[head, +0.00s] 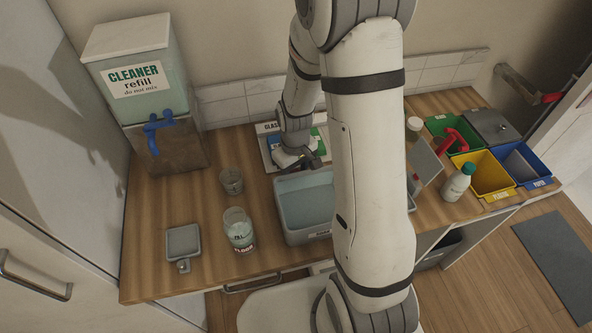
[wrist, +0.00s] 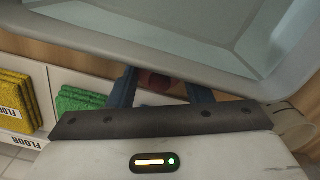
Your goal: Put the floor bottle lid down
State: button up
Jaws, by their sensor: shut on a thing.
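The floor bottle (head: 238,232) stands upright on the wooden counter, left of the grey basin. It is clear, with a fill mark and a FLOOR label, and I see no lid on its mouth. In the wrist view my gripper (wrist: 160,88) is shut on a small dark red thing, which I take to be the floor bottle lid (wrist: 154,80). Its lower part is hidden by the gripper body. In the head view my gripper (head: 298,160) is by the back edge of the basin, and the lid cannot be made out there.
The grey basin (head: 287,226) is close beside my gripper. A cup (head: 231,181), a small grey dish (head: 183,243) and the cleaner dispenser (head: 140,75) are to the left. A white bottle (head: 458,184) and coloured bins (head: 490,175) are right. Counter between dish and dispenser is clear.

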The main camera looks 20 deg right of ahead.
jog(key=o, duration=1)
jog(key=shift+c, duration=0.2)
